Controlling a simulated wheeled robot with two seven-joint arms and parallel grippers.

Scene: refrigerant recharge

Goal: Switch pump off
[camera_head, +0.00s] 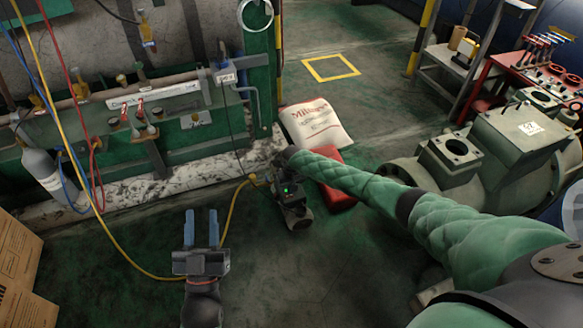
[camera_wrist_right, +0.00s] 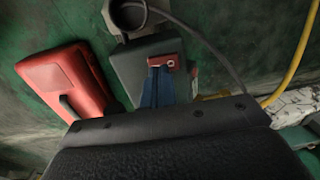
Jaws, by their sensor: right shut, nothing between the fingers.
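The pump (camera_head: 293,207) is a small dark unit on the floor in the middle of the head view, with a small green light showing near its top. In the right wrist view the pump's grey-green body (camera_wrist_right: 135,68) carries a red switch (camera_wrist_right: 164,61). My right gripper (camera_wrist_right: 158,72) has its blue fingers shut and empty, with the tips right at the switch; I cannot tell whether they touch it. In the head view that gripper's fingers cannot be made out at the end of the green-sleeved arm. My left gripper (camera_head: 201,212) is open and empty, left of the pump.
A red case (camera_head: 337,185) lies beside the pump, with a white sack (camera_head: 316,124) behind it. A yellow hose (camera_head: 228,212) runs along the floor to the pump. A large grey compressor (camera_head: 508,145) stands on the right, cardboard boxes (camera_head: 15,262) at the left.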

